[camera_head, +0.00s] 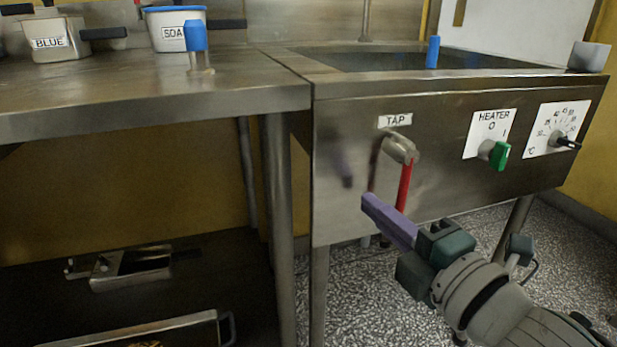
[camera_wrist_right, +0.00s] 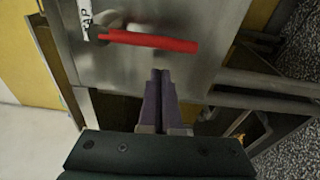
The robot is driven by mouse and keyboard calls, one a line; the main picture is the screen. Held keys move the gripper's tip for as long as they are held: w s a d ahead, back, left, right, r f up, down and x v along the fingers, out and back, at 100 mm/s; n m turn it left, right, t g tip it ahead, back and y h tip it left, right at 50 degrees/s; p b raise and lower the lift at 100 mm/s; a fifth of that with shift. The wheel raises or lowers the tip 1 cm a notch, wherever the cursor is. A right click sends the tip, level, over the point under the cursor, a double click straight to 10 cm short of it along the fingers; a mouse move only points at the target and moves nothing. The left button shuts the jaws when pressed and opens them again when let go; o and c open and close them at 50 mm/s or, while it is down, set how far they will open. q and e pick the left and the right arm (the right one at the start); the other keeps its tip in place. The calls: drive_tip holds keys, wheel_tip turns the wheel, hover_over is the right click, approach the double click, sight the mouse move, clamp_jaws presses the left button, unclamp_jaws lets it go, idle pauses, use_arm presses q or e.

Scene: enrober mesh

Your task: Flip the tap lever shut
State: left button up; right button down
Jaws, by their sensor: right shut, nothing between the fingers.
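The tap lever (camera_head: 404,187) is a red bar hanging down from a metal tap body (camera_head: 400,149) under the TAP label (camera_head: 395,120), on the front of the steel tank (camera_head: 340,170). In the right wrist view the red lever (camera_wrist_right: 150,41) runs across the top, just beyond the fingertips. My right gripper (camera_head: 369,203) is shut and empty, its purple fingers beside the lower end of the lever, to its left in the head view. In the wrist view its fingertips (camera_wrist_right: 161,74) show a gap from the lever; contact is not visible. My left gripper is not in view.
Right of the tap are the green heater knob (camera_head: 500,155) and a black temperature knob (camera_head: 567,143). A steel table (camera_head: 240,97) stands at left, with a SODA tub (camera_head: 176,28) and a BLUE pot (camera_head: 55,40). Floor below the tank looks open.

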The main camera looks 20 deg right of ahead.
use_arm(q)
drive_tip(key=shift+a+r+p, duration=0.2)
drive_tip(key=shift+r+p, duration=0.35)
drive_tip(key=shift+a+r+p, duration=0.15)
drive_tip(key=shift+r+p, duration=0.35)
drive_tip(key=shift+p, duration=0.05)
use_arm(e)
drive_tip(key=s, duration=1)
drive_tip(key=shift+d, duration=0.4)
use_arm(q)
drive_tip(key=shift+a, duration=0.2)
use_arm(e)
drive_tip(key=shift+w, duration=0.1)
